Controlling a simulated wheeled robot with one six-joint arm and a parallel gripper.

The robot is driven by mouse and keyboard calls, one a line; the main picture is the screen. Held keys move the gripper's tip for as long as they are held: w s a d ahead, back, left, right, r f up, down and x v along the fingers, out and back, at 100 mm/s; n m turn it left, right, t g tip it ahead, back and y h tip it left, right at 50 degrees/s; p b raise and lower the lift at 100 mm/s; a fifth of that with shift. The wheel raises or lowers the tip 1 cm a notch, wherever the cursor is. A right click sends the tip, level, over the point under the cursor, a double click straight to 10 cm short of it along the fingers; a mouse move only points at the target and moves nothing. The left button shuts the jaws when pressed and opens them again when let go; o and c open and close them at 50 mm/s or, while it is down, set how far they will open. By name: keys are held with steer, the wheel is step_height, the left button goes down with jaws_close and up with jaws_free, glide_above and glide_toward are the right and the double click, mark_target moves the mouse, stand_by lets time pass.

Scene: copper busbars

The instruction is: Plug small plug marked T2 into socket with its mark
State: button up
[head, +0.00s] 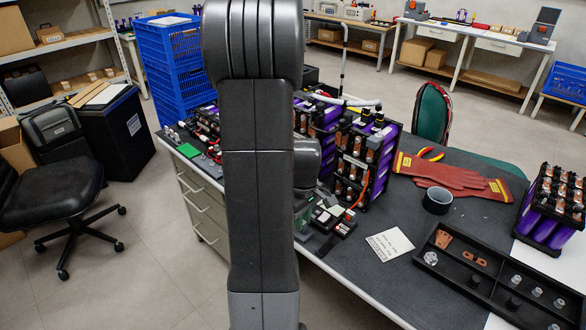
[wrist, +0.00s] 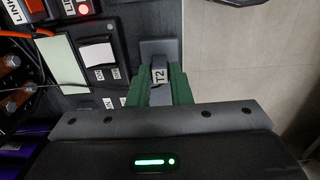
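The small plug marked T2 (wrist: 160,75) sits between the green fingers of my gripper (wrist: 160,88) in the wrist view, its white label facing the camera. The fingers close against both its sides. A dark grey block (wrist: 158,48) lies just beyond the plug at the panel's edge; I cannot tell whether the plug touches or enters it. No socket with a readable T2 mark shows. In the head view my gripper (head: 303,215) is mostly behind my arm, beside the panel (head: 330,214) of switches; the plug is hidden there.
Battery modules (head: 362,160) with purple cells and orange cables stand directly behind the panel. Red gloves (head: 450,177), a black tape roll (head: 437,200), a paper note (head: 390,243) and a black parts tray (head: 490,277) lie to the right. Floor shows beyond the panel in the wrist view.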

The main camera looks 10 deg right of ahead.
steer(key=shift+r+p, duration=1.55)
steer(key=shift+r, duration=0.5)
steer(key=shift+r, duration=0.15)
step_height(320, 180, up, 3)
steer(key=p, duration=0.3)
steer(key=shift+r, duration=0.15)
steer(key=w+a+p, duration=0.2)
steer(key=w+p, duration=0.1)
steer(key=w, duration=1.7)
steer(key=shift+w+p, duration=0.2)
steer(key=shift+p, duration=0.2)
